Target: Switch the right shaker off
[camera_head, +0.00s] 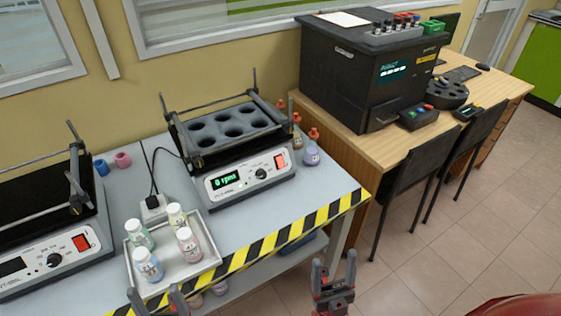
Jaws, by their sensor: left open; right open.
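The right shaker (232,150) stands on the grey bench, with a black holed rack on top that holds no bottles. Its green display (226,180) is lit and reads "0 rpm". A black knob (261,174) and a red rocker switch (280,161) are on its front panel. My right gripper (334,270) is open and empty, in front of the bench edge and below the right shaker. My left gripper (157,297) is at the bottom edge, open and partly cut off, just in front of the tray. Neither gripper touches the shaker.
A white tray (201,266) with several capped bottles sits before the right shaker. The left shaker (48,254) has a dark display. Small bottles (311,153) stand right of the right shaker. A striped edge (290,233) borders the bench. A wooden desk and black chairs (417,172) are at right.

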